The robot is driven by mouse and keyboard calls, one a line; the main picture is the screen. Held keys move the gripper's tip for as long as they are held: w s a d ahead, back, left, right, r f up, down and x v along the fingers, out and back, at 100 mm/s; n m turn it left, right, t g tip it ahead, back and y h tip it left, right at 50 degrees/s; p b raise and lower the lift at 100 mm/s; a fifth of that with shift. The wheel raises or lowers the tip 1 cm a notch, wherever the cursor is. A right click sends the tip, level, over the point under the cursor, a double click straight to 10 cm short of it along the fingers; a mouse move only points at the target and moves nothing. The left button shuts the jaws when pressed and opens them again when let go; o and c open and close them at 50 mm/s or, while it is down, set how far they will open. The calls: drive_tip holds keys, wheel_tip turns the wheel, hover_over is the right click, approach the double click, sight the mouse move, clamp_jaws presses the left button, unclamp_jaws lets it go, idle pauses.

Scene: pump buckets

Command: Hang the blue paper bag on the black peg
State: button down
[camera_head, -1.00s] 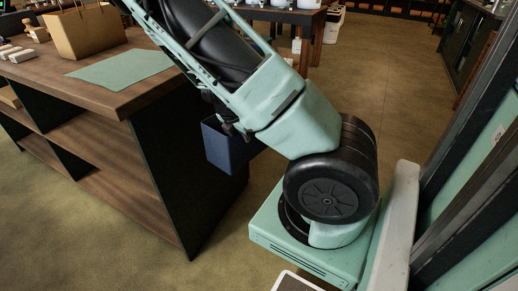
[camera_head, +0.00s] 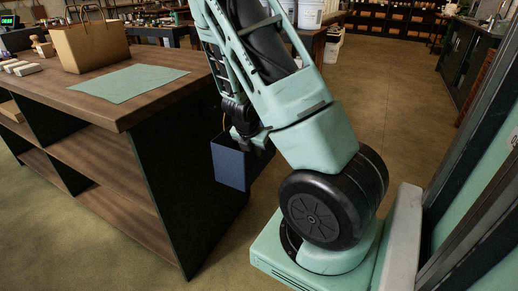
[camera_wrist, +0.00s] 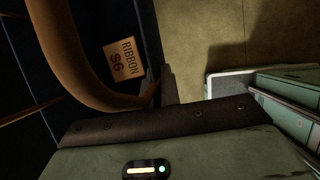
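The blue paper bag (camera_head: 231,166) hangs upright below my gripper (camera_head: 243,137), beside the dark end panel of the counter. In the wrist view a broad brown curved strap (camera_wrist: 75,60), which looks like the bag's handle, runs down to the dark fingertips of my gripper (camera_wrist: 165,88). My gripper appears shut on this handle. My own arm hides part of the bag's right side. I cannot make out the black peg in either view.
The wooden counter (camera_head: 150,108) carries a brown paper bag (camera_head: 92,46) and a green mat (camera_head: 130,83). A "RIBBON" price sign (camera_wrist: 123,60) shows on a dark surface in the wrist view. Open floor (camera_head: 390,110) lies to the right. White buckets (camera_head: 310,14) stand at the back.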

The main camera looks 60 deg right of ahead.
drive_tip(key=w+f+p, duration=0.1)
drive_tip(key=w+p, duration=0.5)
drive_tip(key=w, duration=0.2)
drive_tip(key=shift+a+f, duration=0.3)
drive_tip(key=shift+f, duration=0.05)
idle(0.5)
idle(0.5)
